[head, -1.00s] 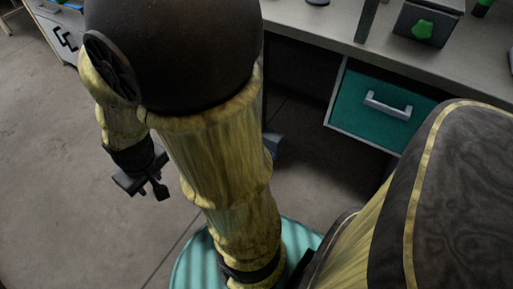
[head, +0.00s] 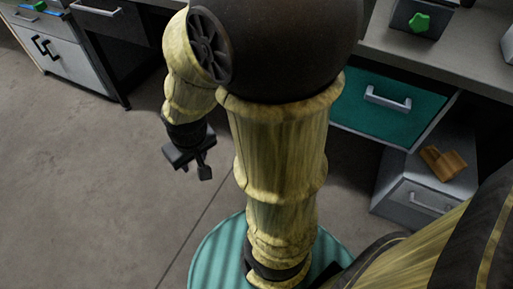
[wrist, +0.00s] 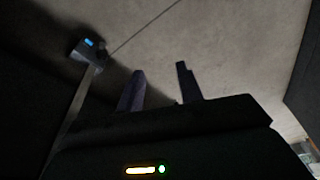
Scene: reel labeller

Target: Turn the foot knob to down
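My gripper (head: 190,165) hangs over open floor at the left of the head view, pointing down. In the wrist view its two fingers (wrist: 160,88) stand apart with nothing between them. A small grey box with a blue lit patch (wrist: 90,48) sits at the end of a pale bar, beyond the fingers and to their left. A dark part shows on its right side, but I cannot tell whether it is the foot knob. A green star-shaped knob (head: 420,22) is on a dark box on the bench, far from my gripper. No knob's setting is readable.
The grey bench (head: 450,62) runs along the upper right, with a teal drawer (head: 390,120) below. A low grey cabinet (head: 415,205) carries a brown wooden piece (head: 443,162). A white-fronted cabinet (head: 75,68) stands at upper left. The floor between is clear.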

